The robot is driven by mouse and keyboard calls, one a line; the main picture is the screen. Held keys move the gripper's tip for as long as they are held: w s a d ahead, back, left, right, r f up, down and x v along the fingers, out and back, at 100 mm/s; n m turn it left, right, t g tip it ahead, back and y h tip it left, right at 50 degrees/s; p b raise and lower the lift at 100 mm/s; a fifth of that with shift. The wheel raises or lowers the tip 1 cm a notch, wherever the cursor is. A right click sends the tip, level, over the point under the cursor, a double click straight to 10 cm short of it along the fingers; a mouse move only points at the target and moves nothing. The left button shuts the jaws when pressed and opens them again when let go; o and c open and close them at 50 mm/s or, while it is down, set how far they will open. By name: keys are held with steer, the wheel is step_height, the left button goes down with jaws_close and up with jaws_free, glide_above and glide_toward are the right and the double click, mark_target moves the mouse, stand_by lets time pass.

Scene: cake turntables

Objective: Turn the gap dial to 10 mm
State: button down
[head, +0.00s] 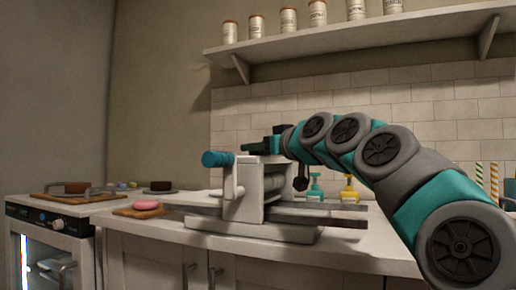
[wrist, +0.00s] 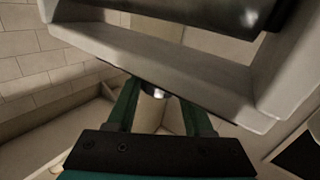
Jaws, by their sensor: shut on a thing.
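The dough sheeter (head: 243,197) stands on the counter, a pale grey machine with a teal-handled crank (head: 218,159) on its left. My gripper (head: 262,146) is at the top of its housing. In the wrist view, the two green fingers (wrist: 157,95) close in on a small bright metal part, apparently the gap dial (wrist: 157,92), at the edge of the pale frame (wrist: 190,65). The gripper is shut on it. The dial's face, marks and pointer are hidden, so its setting cannot be read.
The sheeter's metal bed (head: 320,212) reaches right along the counter (head: 345,255). A pink piece (head: 147,205) lies on a board to the left. Teal (head: 315,186) and yellow (head: 350,190) bottles stand behind the sheeter. A shelf with several jars (head: 370,33) hangs above.

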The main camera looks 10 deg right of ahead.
steer(key=shift+y, duration=0.3)
steer(key=n+g+y, duration=0.1)
steer(key=n+y, duration=0.1)
steer(key=shift+w+g+y, duration=0.1)
steer(key=shift+g+y, duration=0.2)
steer(key=n+g+y+p, duration=0.1)
steer(key=p, duration=0.1)
steer(key=n+g+y+p, duration=0.2)
steer(key=shift+r+y, duration=0.3)
steer(key=shift+r, duration=0.1)
steer(key=n+g+y+p, duration=0.2)
steer(key=g+p, duration=0.1)
steer(key=p, duration=0.3)
steer(key=shift+f+n, duration=0.1)
steer(key=shift+n, duration=0.3)
steer(key=shift+f+n+g+y+p, duration=0.15)
steer(key=shift+n+g+y+p, duration=0.3)
steer(key=shift+g+p, duration=0.4)
steer(key=shift+f+p, duration=0.15)
steer(key=shift+p, duration=0.2)
steer(key=shift+c, duration=1.5)
jaws_free()
